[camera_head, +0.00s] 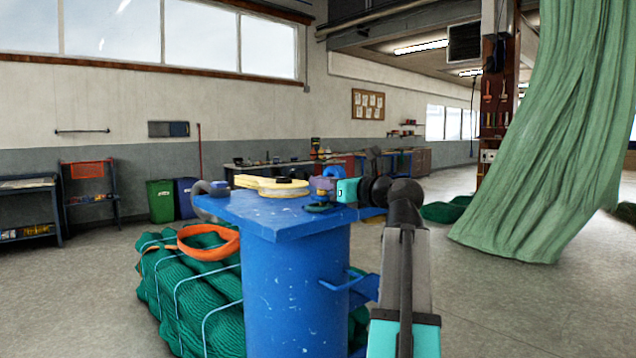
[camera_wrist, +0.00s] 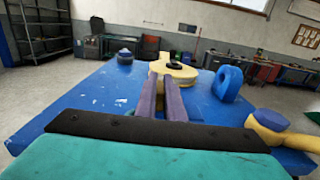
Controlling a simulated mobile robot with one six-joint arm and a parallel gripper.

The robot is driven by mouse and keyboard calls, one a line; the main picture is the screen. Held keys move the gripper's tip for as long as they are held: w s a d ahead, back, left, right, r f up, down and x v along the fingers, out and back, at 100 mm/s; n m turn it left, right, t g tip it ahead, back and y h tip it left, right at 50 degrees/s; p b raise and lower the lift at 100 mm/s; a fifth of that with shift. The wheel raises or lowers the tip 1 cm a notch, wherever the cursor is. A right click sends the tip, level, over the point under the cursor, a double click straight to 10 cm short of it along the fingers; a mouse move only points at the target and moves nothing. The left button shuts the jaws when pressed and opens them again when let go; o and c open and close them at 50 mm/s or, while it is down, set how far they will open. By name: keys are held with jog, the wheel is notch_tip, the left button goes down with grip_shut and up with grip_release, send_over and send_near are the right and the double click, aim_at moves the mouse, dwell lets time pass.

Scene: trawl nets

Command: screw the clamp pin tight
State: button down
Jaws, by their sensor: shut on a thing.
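My gripper (camera_wrist: 160,82) has teal and black parts and two purple fingers. The fingers are close together over the blue tabletop, shut on a yellow piece (camera_wrist: 176,67) with a dark disc on top, which I take to be the clamp pin. The grip itself is largely hidden by the fingers. In the head view my gripper (camera_head: 322,185) reaches in from the right at tabletop height, and yellow parts (camera_head: 272,186) lie just left of it. Thread and seating cannot be seen.
The blue tabletop (camera_wrist: 75,105) carries a blue ring (camera_wrist: 228,83), a dark blue knob (camera_wrist: 125,57) and a yellow piece with a blue cap (camera_wrist: 270,120). An orange band (camera_head: 209,243) and green netting (camera_head: 190,297) are beside the blue pedestal (camera_head: 297,290). A green net (camera_head: 560,140) hangs right.

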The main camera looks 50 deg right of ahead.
jog(key=c, duration=1.9)
grip_release()
jog(key=shift+o, duration=0.2)
jog(key=shift+s, duration=0.15)
jog(key=s+a, duration=0.1)
jog(key=s, duration=1.2)
jog(key=shift+s+a+p, duration=0.15)
jog(key=shift+s+p, duration=0.1)
jog(key=shift+p, duration=0.2)
